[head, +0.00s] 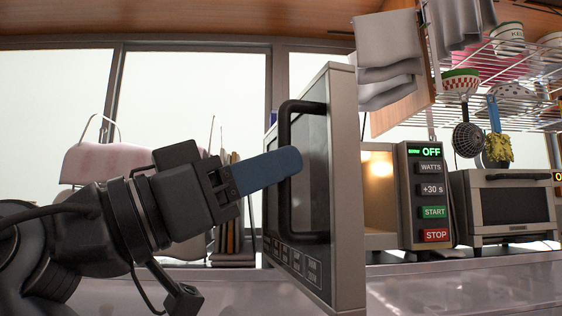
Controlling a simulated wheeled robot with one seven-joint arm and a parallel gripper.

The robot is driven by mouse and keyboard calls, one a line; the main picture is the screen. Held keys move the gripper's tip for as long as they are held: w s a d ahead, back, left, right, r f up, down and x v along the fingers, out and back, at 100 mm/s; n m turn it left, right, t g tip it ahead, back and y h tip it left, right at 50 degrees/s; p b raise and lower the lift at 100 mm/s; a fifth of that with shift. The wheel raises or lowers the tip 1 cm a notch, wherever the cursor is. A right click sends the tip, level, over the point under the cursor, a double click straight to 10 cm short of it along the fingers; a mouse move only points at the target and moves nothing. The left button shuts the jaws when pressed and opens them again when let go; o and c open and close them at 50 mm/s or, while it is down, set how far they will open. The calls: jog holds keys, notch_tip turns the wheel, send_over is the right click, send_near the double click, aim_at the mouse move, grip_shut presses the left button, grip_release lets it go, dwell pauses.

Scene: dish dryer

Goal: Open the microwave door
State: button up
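The microwave door (345,180) stands swung out from the lit microwave cavity (377,185), with a clear gap between them. Its dark handle (285,215) is an upright bar on the outer face. My gripper (301,160) comes in from the left, and its blue finger crosses in front of the middle of the handle, its tip over the door's dark window. Only one finger shows clearly. I cannot tell whether it touches the handle or whether the handle lies between the fingers. The control panel (428,190) shows a green OFF display, START and STOP buttons.
A toaster oven (505,205) stands right of the microwave on the counter (470,285). Grey cloths (388,55) hang above the door. A pinkish rack item (125,160) is behind my arm.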

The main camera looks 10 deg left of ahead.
jog(key=v, duration=0.5)
jog(key=shift+s+a+f, duration=0.15)
jog(key=shift+s+a, duration=0.1)
jog(key=shift+a, duration=0.05)
